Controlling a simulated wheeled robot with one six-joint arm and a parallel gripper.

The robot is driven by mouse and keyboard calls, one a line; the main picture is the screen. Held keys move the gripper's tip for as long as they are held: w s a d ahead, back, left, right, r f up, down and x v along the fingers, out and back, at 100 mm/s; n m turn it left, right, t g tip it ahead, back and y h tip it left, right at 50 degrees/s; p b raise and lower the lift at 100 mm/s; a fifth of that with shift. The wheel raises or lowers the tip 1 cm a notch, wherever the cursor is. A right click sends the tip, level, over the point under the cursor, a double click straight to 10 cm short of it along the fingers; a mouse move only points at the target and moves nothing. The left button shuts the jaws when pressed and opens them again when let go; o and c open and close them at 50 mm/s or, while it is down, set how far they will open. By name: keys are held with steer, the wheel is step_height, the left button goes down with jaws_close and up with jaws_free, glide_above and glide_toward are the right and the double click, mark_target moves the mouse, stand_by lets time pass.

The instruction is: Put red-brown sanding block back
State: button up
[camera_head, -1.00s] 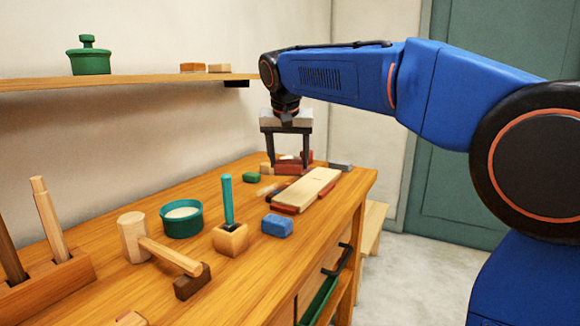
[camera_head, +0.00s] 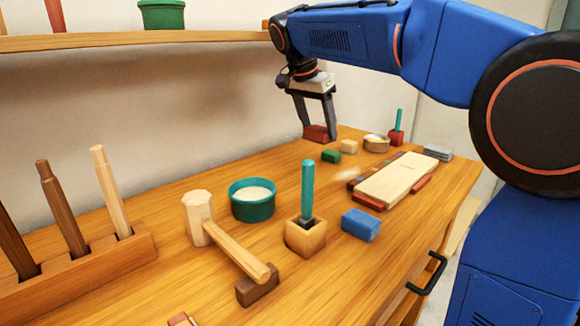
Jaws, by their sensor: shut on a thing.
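My gripper (camera_head: 316,131) points down near the back of the wooden workbench, close to the wall. It is shut on a red-brown sanding block (camera_head: 317,134), which shows between and below the fingertips. The block appears to be a little above the bench top, though its exact clearance cannot be told.
The bench (camera_head: 275,181) also holds a pale board (camera_head: 398,181) between small blocks, a blue block (camera_head: 360,225), a teal tub (camera_head: 252,199), a mallet (camera_head: 230,245), a teal-handled tool (camera_head: 307,205) and a peg rack (camera_head: 75,270). A shelf (camera_head: 130,41) runs along the wall.

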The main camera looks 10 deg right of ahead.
steer(key=f, duration=0.5)
steer(key=shift+w+a+f, duration=0.15)
steer(key=shift+w+a, duration=0.05)
steer(key=shift+a, duration=0.15)
steer(key=shift+f, duration=2.3)
steer(key=shift+f, duration=0.1)
steer(key=o, duration=1)
steer(key=shift+o, duration=0.2)
steer(key=v, duration=1.2)
